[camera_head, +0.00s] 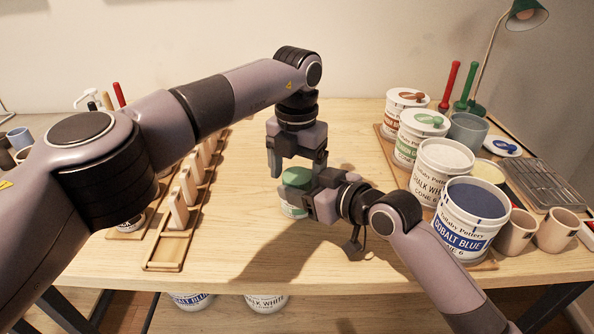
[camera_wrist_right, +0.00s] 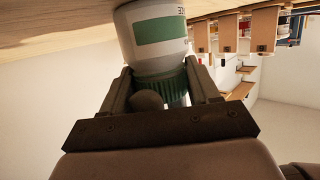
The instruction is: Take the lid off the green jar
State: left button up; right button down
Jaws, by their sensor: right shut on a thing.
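The green jar (camera_head: 292,210) is white with a green label and stands at the middle of the table. Its green lid (camera_head: 297,177) is on top. In the right wrist view, turned upside down, the jar body (camera_wrist_right: 155,32) and the ribbed lid (camera_wrist_right: 174,92) meet. My right gripper (camera_head: 312,194) reaches in from the right and is shut on the lid, its fingers (camera_wrist_right: 160,78) on either side of it. My left gripper (camera_head: 296,168) points down just above the lid, fingers apart. Whether it touches the lid is unclear.
Glaze tubs, including a cobalt blue one (camera_head: 462,231), line the right side with cups (camera_head: 516,232) and a grey tray (camera_head: 541,184). A wooden rack (camera_head: 166,252) with upright tiles stands left. The table (camera_head: 345,125) behind my grippers is clear.

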pick_arm(q)
jog(key=shift+d, duration=0.1)
notch_tip(320, 180, up, 4)
jog(key=shift+r, duration=0.3)
jog(key=shift+c, duration=0.4)
jog(key=shift+r+m, duration=1.5)
jog(key=shift+r, duration=0.05)
jog(key=shift+f, duration=3.9)
